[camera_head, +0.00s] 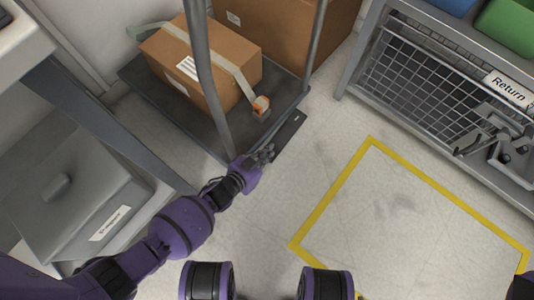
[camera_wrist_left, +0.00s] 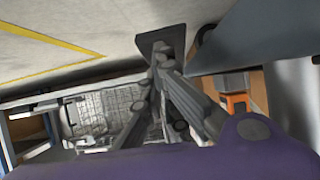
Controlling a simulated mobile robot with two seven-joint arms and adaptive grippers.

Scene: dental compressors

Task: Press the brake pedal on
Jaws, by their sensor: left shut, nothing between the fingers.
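The brake pedal (camera_head: 292,134) looks like a flat dark plate low at the near right edge of the cart (camera_head: 140,77), close to the floor. My left gripper (camera_head: 267,153) is shut and empty. In the head view its fingertips are just at the near-left side of the pedal. In the left wrist view the fingertips (camera_wrist_left: 160,50) overlap the dark pedal plate (camera_wrist_left: 162,37). I cannot tell whether they touch it. My right gripper is not in view.
The cart carries a strapped cardboard box (camera_head: 185,65) with an orange buckle (camera_head: 261,105). Its upright handle post (camera_head: 205,75) rises close by my left arm. A wire-mesh rack (camera_head: 420,75) stands at the right. The yellow-outlined floor (camera_head: 400,210) is clear.

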